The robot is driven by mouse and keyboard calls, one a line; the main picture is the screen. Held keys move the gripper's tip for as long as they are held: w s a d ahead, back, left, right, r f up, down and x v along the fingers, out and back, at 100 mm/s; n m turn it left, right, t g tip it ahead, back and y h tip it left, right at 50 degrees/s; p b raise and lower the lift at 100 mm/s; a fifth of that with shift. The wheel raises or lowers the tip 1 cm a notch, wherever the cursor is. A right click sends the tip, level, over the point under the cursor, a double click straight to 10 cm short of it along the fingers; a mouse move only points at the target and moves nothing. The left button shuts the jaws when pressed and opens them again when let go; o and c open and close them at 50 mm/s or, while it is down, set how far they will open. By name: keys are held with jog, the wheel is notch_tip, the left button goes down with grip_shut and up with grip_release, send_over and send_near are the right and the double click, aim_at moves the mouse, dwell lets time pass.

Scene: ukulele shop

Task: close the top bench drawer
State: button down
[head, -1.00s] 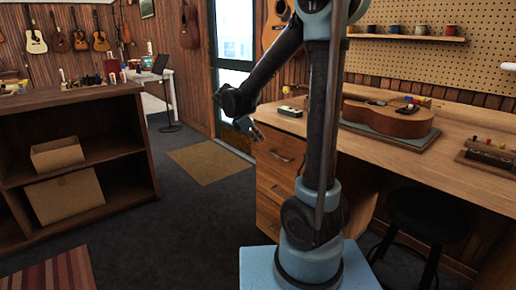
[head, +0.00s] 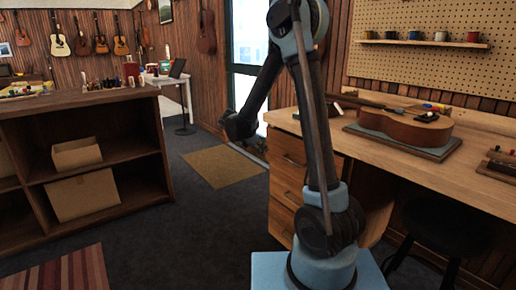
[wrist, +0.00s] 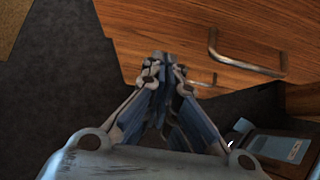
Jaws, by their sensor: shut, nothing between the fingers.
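The wooden bench has a stack of drawers at its left end, and the top drawer (head: 286,146) is the uppermost front, with a metal handle. My gripper (head: 259,154) is shut and empty, just left of the drawer fronts. In the wrist view, my gripper (wrist: 165,68) points towards a wood-grained front (wrist: 170,35) with a curved metal handle (wrist: 245,69). A second handle shows close to the fingertips. I see no clear contact. How far the top drawer stands out is hard to tell, and my arm hides part of the bench.
A guitar body (head: 405,128) lies on the bench top, with a dark stool (head: 440,228) below. A shelf unit (head: 155,170) with cardboard boxes stands at left. Dark floor and a tan mat (head: 223,166) lie between it and the bench.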

aim_at(278, 155)
jog(key=w+d, duration=0.1)
jog(key=w+d+f, duration=0.1)
jog(key=d, duration=0.1)
jog(key=w+d+f, duration=0.1)
jog(key=d, duration=0.1)
jog(key=shift+w+d+f, duration=0.15)
jog(key=shift+w+f, duration=0.1)
jog(key=shift+w, duration=0.15)
